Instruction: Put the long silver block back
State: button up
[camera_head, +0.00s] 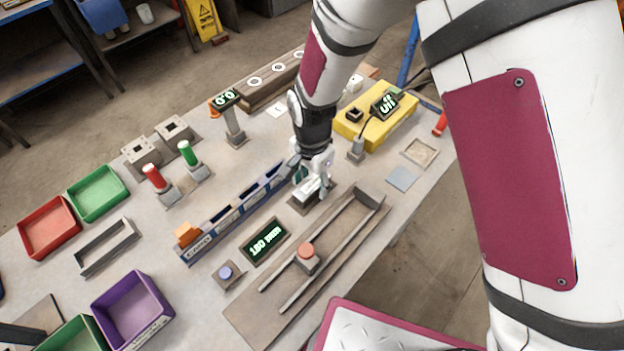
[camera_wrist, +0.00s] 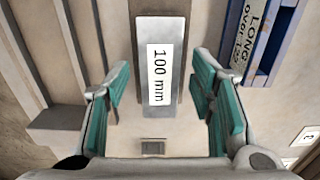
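A silver block (camera_wrist: 156,27) with a white "100 mm" label lies on a darker grey base (camera_wrist: 136,88) in the wrist view. In the head view the block (camera_head: 309,187) is partly hidden under my gripper (camera_head: 312,180). My gripper also shows in the wrist view (camera_wrist: 163,108), with its teal finger pads wide apart. The block's near end reaches between the pads, with a gap on both sides. A long blue-and-white rack (camera_head: 225,218) with several slots runs left of my gripper. Its "LONG" label (camera_wrist: 247,28) shows at the wrist view's right.
A channel with rails and a red-topped piece (camera_head: 306,254) lies to the front right. A green-lettered display (camera_head: 265,241) and a blue button (camera_head: 226,272) are in front. An orange block (camera_head: 187,235) is at the rack's near end. A yellow box (camera_head: 375,118) stands behind right.

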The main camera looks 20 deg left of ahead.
aim_at(312, 184)
notch_tip(312, 184, up, 12)
jog(key=shift+r+b, duration=0.2)
jog(key=shift+b, duration=0.25)
jog(key=d+r+n+t+y, duration=0.1)
jog(key=d+r+n+t, duration=0.15)
jog(key=d+r, duration=1.6)
jog(key=s+d+r+n+t, duration=0.1)
jog(key=s+d, duration=0.4)
jog(key=d, duration=0.3)
jog(key=s+d+r+n+t+h, duration=0.1)
jog(key=s+d+r+t, duration=0.1)
jog(key=s+d, duration=0.4)
jog(key=shift+s+d+r, duration=0.15)
jog(key=shift+s+d, duration=0.05)
jog(key=shift+d, duration=0.7)
